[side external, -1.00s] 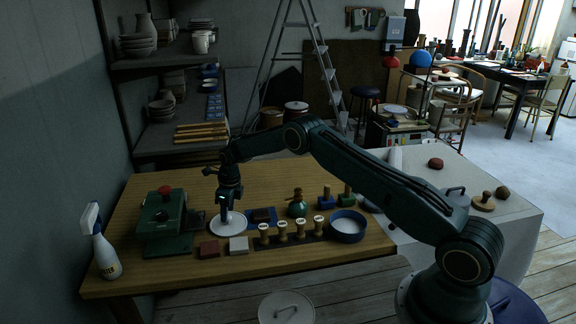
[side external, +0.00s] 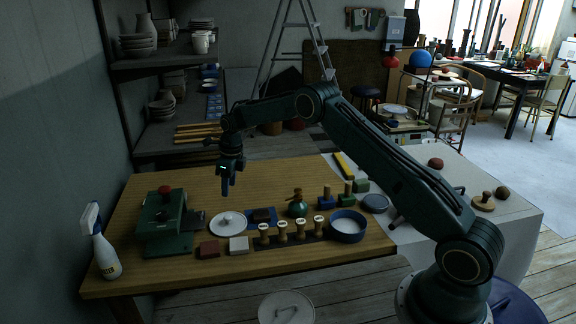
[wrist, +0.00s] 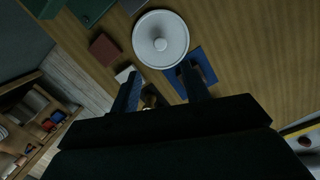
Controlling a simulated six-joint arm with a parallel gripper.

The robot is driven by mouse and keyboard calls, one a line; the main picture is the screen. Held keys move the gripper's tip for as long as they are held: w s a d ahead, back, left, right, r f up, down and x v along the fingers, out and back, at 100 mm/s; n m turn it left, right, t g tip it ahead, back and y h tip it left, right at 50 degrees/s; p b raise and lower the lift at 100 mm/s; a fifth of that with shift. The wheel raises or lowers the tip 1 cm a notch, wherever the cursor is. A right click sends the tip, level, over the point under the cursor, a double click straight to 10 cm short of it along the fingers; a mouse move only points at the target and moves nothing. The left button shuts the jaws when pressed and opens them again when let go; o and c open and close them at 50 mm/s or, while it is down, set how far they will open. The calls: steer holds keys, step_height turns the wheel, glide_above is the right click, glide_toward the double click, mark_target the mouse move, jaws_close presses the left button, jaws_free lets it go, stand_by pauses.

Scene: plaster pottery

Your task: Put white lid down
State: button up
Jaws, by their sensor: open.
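The white lid (side external: 228,224), a round disc with a small knob, lies flat on the wooden table. It also shows whole in the wrist view (wrist: 160,39), beyond my fingertips. My gripper (side external: 226,187) hangs above the table, above the lid and apart from it. In the wrist view its two fingers (wrist: 160,85) are spread with nothing held between them.
A green press (side external: 163,222) with a red knob stands left of the lid. A red block (side external: 208,249), a white block (side external: 239,245) and a blue mat (side external: 262,217) lie close by.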

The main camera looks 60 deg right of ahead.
stand_by(0.4)
steer(key=s+a+r+n+t, duration=0.1)
steer(key=s+a+r+n, duration=0.3)
steer(key=s+r+n, duration=0.65)
steer(key=s+a+r+n+t, duration=0.1)
steer(key=s+a+r+n, duration=0.5)
steer(key=r, duration=0.8)
steer(key=s+a+n+t, duration=0.1)
steer(key=s+n+t, duration=0.1)
steer(key=s+n, duration=1.3)
steer(key=s, duration=1.4)
steer(key=shift+a+f+h, duration=0.2)
steer(key=shift+a+h, duration=0.15)
steer(key=shift+h, duration=0.05)
